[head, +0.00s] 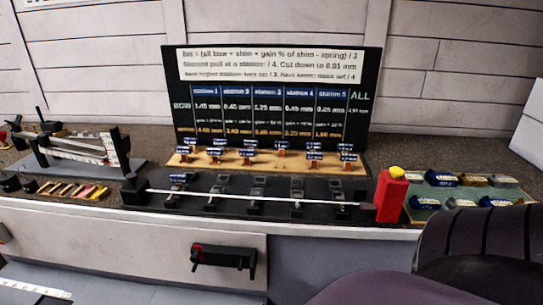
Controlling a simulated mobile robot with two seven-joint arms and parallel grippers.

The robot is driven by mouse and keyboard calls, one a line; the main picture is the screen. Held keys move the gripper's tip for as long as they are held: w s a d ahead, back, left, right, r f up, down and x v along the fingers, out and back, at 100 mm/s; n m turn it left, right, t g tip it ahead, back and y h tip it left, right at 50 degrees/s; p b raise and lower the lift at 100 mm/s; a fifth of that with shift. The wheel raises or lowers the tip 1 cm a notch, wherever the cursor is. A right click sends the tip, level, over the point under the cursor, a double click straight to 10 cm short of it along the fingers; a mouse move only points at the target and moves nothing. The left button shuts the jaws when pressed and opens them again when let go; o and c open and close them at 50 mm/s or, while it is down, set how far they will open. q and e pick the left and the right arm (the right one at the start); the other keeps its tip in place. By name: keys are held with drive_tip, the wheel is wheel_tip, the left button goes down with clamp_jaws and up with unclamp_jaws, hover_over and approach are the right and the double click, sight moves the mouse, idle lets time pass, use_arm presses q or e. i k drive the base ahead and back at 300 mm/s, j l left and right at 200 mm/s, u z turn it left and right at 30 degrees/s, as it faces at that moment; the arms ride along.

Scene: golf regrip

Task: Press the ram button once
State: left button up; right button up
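A red block (390,197) stands upright at the right end of the black rail on the bench. A yellow rounded cap (397,173) sits on its top and looks like the ram button; whether it is pressed in cannot be told. A thin pale shaft (250,197) lies along the black station rail (228,209), from a black end block (134,190) at the left to near the red block. Neither of my grippers is recognisable in the head view.
A lettered black board (372,100) stands behind a wooden rack (205,160) of blue-labelled pieces. A tray (420,203) of labelled items lies right of the red block. A dark, purple-edged rounded shape (475,245) fills the lower right. A black handle-like piece (224,257) protrudes from the bench front.

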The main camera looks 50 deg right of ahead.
sight(396, 172)
drive_tip(key=z, duration=0.5)
drive_tip(key=k+z, duration=0.15)
drive_tip(key=z, duration=0.85)
drive_tip(key=k+l, duration=0.05)
drive_tip(key=l, duration=0.05)
